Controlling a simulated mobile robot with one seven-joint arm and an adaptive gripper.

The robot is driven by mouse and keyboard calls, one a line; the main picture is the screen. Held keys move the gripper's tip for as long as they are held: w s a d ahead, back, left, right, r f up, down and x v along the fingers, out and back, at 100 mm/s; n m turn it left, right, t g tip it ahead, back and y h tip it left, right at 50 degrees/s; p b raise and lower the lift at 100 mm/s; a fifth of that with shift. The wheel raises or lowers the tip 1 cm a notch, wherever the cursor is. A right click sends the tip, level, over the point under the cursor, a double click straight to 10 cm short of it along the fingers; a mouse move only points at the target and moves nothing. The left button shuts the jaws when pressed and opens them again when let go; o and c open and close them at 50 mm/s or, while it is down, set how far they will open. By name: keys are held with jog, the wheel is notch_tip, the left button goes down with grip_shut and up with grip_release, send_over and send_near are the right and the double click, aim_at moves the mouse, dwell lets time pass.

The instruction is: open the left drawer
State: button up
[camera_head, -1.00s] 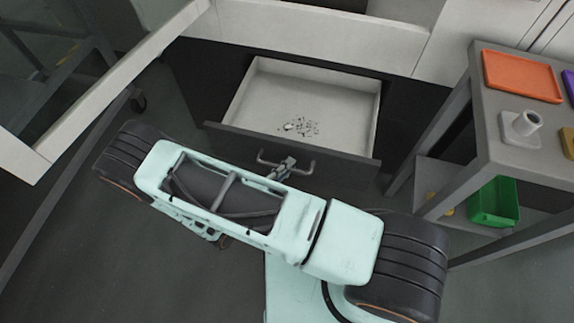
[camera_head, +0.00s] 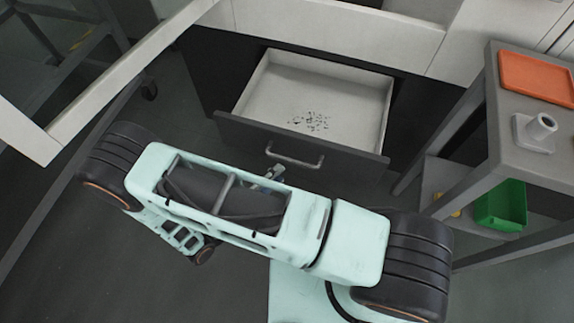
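The drawer (camera_head: 300,147) has a dark front and stands pulled well out of the dark cabinet. Its pale inside (camera_head: 265,98) shows, with small dark bits scattered on the bottom. The grey bar handle (camera_head: 295,159) is in full view on the drawer front. My gripper (camera_head: 277,172) is a small shape just below and left of the handle, apart from it. My pale green arm hides most of the gripper, and its fingers are too small to tell whether they are open.
A grey cart (camera_head: 505,150) stands at the right, with an orange tray (camera_head: 540,78) and a white holder (camera_head: 535,130) on top and a green bin (camera_head: 503,205) below. A white beam (camera_head: 110,90) crosses the left. Dark floor is free at the lower left.

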jog(key=shift+v, duration=1.65)
jog(key=shift+w+r, duration=0.1)
